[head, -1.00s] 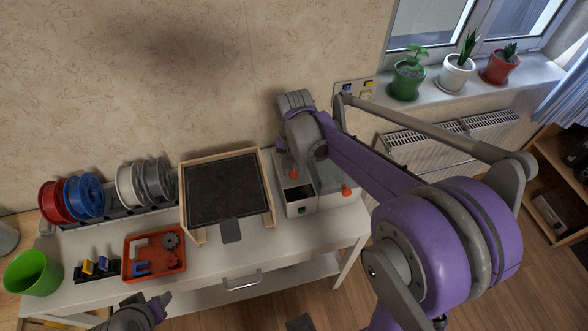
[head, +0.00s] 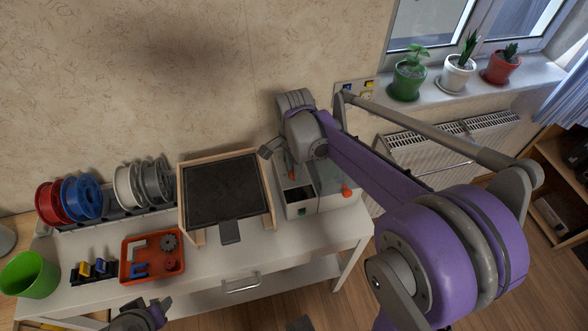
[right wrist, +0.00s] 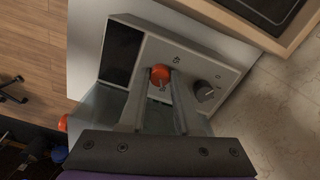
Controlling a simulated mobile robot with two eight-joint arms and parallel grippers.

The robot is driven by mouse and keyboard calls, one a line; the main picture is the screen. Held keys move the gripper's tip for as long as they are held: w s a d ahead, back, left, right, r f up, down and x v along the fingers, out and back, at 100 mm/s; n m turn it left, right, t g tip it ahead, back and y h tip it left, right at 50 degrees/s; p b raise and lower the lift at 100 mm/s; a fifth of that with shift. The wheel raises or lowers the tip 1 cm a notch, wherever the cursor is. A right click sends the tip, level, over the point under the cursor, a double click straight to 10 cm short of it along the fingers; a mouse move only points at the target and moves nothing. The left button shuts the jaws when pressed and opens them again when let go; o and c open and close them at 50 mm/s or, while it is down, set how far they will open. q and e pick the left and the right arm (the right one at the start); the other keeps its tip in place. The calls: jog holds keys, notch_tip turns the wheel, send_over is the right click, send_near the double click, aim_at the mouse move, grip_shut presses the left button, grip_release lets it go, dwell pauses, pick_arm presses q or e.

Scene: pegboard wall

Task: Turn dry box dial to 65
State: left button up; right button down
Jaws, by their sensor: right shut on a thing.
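The grey box (head: 300,210) stands at the right end of the white table, with a dark open recess in its front part. In the right wrist view its panel (right wrist: 150,48) carries an orange-red knob (right wrist: 160,71) and, to the right of it, a black round dial (right wrist: 204,91). My right gripper (right wrist: 161,80) reaches down to the panel, its two fingers on either side of the orange-red knob and shut on it. The black dial is just outside the right finger.
A black framed panel (head: 222,190) stands left of the box. Farther left are filament spools (head: 82,197), a red tray (head: 131,270) of parts and a green bucket (head: 30,275). Another orange-red knob (head: 346,191) sticks out at the box's right side.

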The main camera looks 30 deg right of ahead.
dwell(0.4)
jog(key=c, duration=0.6)
grip_release()
notch_tip(320, 180, up, 11)
jog(key=shift+p, duration=0.4)
jog(key=shift+f, duration=0.1)
jog(key=s+a+f+n+t, duration=0.2)
jog(key=s+a+f+n, duration=0.1)
jog(key=s+n, duration=0.5)
jog(key=s+a+f+n+t+p, duration=0.1)
jog(key=s+a+f+n+t, duration=0.2)
jog(key=s+f+n, duration=0.3)
jog(key=s+n, duration=0.2)
jog(key=n, duration=0.1)
jog(key=shift+a, duration=0.4)
